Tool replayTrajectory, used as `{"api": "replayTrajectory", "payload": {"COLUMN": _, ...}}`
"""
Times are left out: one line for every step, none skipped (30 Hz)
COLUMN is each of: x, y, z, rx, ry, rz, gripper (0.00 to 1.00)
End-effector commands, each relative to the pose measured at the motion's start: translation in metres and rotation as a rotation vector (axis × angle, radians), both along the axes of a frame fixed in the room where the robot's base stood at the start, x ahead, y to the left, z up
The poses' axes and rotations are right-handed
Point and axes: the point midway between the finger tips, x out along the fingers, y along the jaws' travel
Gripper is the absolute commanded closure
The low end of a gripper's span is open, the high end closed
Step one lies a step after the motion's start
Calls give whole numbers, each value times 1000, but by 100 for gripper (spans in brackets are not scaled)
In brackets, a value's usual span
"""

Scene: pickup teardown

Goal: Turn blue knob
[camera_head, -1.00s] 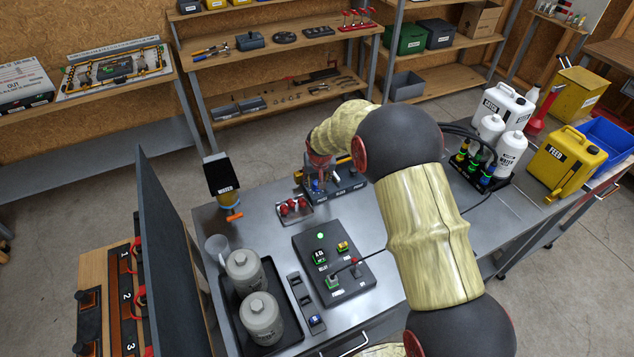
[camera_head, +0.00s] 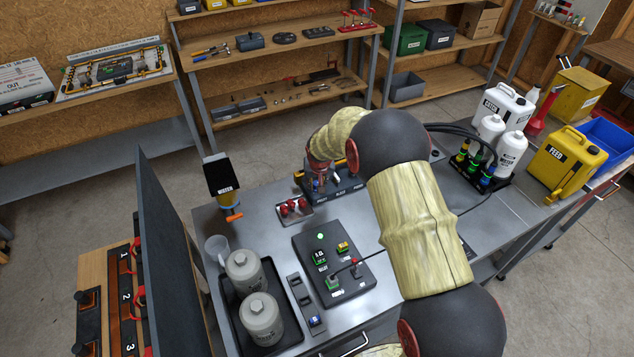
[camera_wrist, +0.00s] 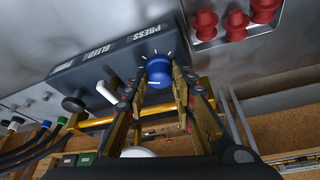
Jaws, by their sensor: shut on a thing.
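The blue knob (camera_wrist: 159,71) is on the face of a dark panel (camera_wrist: 110,58), under the word PRESS, in the wrist view. My gripper (camera_wrist: 160,82) has its two fingers on either side of the knob and is shut on it. In the head view my gripper (camera_head: 319,182) is over the dark panel (camera_head: 345,190) at the back of the steel bench, and the knob is largely hidden behind it.
Red knobs (camera_head: 293,208) on a small plate sit left of the panel. A black control box (camera_head: 335,268) and grey bottles (camera_head: 262,318) in a tray stand nearer. White bottles (camera_head: 490,133) and a yellow FEED can (camera_head: 567,160) stand at right.

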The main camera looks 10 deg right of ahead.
Motion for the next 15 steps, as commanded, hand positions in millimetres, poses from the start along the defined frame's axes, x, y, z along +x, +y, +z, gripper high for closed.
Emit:
{"api": "replayTrajectory", "payload": {"x": 0, "y": 0, "z": 0, "rx": 0, "ry": 0, "rz": 0, "gripper": 82}}
{"api": "replayTrajectory", "payload": {"x": 0, "y": 0, "z": 0, "rx": 0, "ry": 0, "rz": 0, "gripper": 84}}
{"api": "replayTrajectory", "payload": {"x": 0, "y": 0, "z": 0, "rx": 0, "ry": 0, "rz": 0, "gripper": 86}}
{"api": "replayTrajectory", "payload": {"x": 0, "y": 0, "z": 0, "rx": 0, "ry": 0, "rz": 0, "gripper": 88}}
{"api": "replayTrajectory", "payload": {"x": 0, "y": 0, "z": 0, "rx": 0, "ry": 0, "rz": 0, "gripper": 89}}
{"api": "replayTrajectory", "payload": {"x": 0, "y": 0, "z": 0, "rx": 0, "ry": 0, "rz": 0, "gripper": 92}}
{"api": "replayTrajectory", "payload": {"x": 0, "y": 0, "z": 0, "rx": 0, "ry": 0, "rz": 0, "gripper": 93}}
{"api": "replayTrajectory", "payload": {"x": 0, "y": 0, "z": 0, "rx": 0, "ry": 0, "rz": 0, "gripper": 95}}
{"api": "replayTrajectory", "payload": {"x": 0, "y": 0, "z": 0, "rx": 0, "ry": 0, "rz": 0, "gripper": 97}}
{"api": "replayTrajectory", "payload": {"x": 0, "y": 0, "z": 0, "rx": 0, "ry": 0, "rz": 0, "gripper": 99}}
{"api": "replayTrajectory", "payload": {"x": 0, "y": 0, "z": 0, "rx": 0, "ry": 0, "rz": 0, "gripper": 100}}
{"api": "replayTrajectory", "payload": {"x": 0, "y": 0, "z": 0, "rx": 0, "ry": 0, "rz": 1, "gripper": 100}}
{"api": "replayTrajectory", "payload": {"x": 0, "y": 0, "z": 0, "rx": 0, "ry": 0, "rz": 2, "gripper": 100}}
{"api": "replayTrajectory", "payload": {"x": 0, "y": 0, "z": 0, "rx": 1, "ry": 1, "rz": 7, "gripper": 100}}
{"api": "replayTrajectory", "payload": {"x": 0, "y": 0, "z": 1, "rx": 2, "ry": 1, "rz": 15, "gripper": 100}}
